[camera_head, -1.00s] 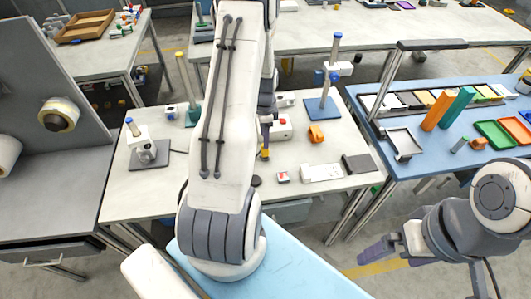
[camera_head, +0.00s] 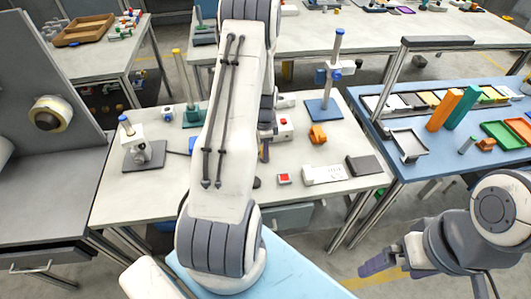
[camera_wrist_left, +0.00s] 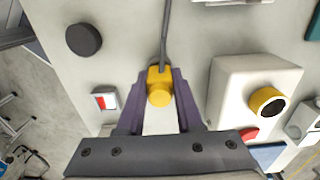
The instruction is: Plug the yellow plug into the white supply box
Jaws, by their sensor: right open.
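The yellow plug (camera_wrist_left: 159,92) sits between the purple fingers of my left gripper (camera_wrist_left: 160,88) in the left wrist view, and the fingers are shut on it. A thin grey cable (camera_wrist_left: 166,35) runs from it to the top. The white supply box (camera_wrist_left: 235,85) stands to the right, apart from the plug, with a yellow-ringed dark socket (camera_wrist_left: 267,103). In the head view the box (camera_head: 284,127) is partly behind my left arm, and the plug is hidden. My right gripper (camera_head: 376,264) is open and empty, in front of the tables.
A red-topped button block (camera_head: 284,179), a white strip (camera_head: 323,175) and a dark box (camera_head: 363,166) lie on the white table (camera_head: 115,205). A dark puck (camera_wrist_left: 83,39) lies left of the plug.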

